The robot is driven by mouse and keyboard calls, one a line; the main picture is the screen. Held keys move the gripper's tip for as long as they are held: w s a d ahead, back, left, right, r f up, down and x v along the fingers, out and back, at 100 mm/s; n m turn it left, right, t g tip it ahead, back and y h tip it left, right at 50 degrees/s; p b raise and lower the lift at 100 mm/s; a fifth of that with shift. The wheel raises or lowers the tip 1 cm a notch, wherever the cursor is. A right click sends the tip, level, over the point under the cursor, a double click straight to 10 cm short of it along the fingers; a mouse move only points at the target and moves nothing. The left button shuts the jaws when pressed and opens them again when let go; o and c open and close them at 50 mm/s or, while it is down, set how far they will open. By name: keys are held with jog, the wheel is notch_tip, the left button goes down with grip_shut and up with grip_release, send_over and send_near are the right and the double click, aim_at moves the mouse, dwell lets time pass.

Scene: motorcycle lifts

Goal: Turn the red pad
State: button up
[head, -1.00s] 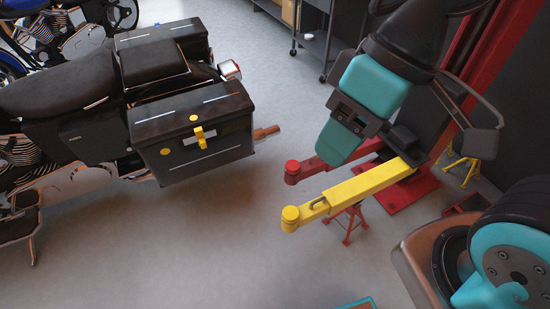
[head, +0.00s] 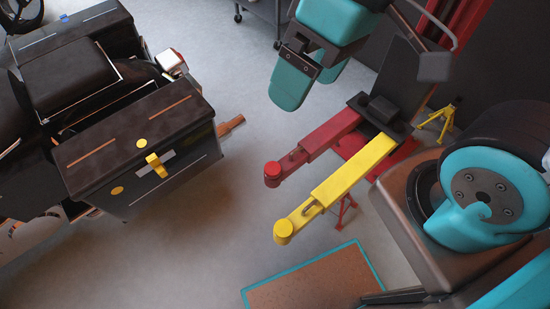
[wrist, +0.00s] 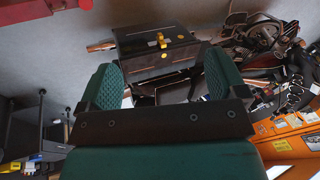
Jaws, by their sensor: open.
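The red pad (head: 272,174) is a round cap on the end of a red lift arm (head: 330,134), left of centre in the head view. A matching yellow pad (head: 284,229) sits on the end of the yellow arm (head: 352,170) just below it. My gripper (head: 303,82) is teal and dark grey, above the red pad in the head view and apart from it. In the wrist view my gripper (wrist: 164,82) shows two teal fingers spread wide with nothing between them.
A dark motorcycle with a black pannier box (head: 138,138) stands at left. A teal-edged mat (head: 262,285) lies at the bottom. A yellow stand (head: 438,122) is at right. Grey floor lies open between the pannier and the lift arms.

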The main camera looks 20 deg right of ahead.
jog(key=shift+o, duration=0.2)
jog(key=w+f+m+b, duration=0.2)
jog(key=f+m+b, duration=0.1)
jog(key=f+b, duration=0.2)
jog(key=w+d+f+m+b, duration=0.1)
jog(key=w+f+m+b, duration=0.2)
jog(key=f, duration=0.6)
jog(key=shift+w+d+y+b, duration=0.3)
jog(key=shift+w+y+b, duration=0.1)
jog(key=shift+b, duration=0.8)
jog(key=m+t+y+b, duration=0.3)
jog(key=m+t+b, duration=0.1)
jog(key=m+b, duration=2.25)
send_near(273, 168)
jog(key=w+a+f+n+b, duration=0.1)
jog(key=a+f+b, duration=0.1)
jog(key=b, duration=0.2)
jog(key=a+f+n+b, duration=0.1)
jog(key=f+b, duration=0.1)
jog(key=b, duration=0.2)
jog(key=w+a+f+n+b, duration=0.1)
jog(key=a+f+b, duration=0.1)
jog(key=b, duration=0.2)
jog(key=shift+w+a+f+b, duration=0.2)
jog(key=shift+w+a+b, duration=0.1)
jog(key=shift+b, duration=0.05)
jog(key=shift+w+a+f+b, duration=0.25)
jog(key=shift+a+f+b, duration=0.05)
jog(key=shift+a+f, duration=0.2)
jog(key=shift+r, duration=0.1)
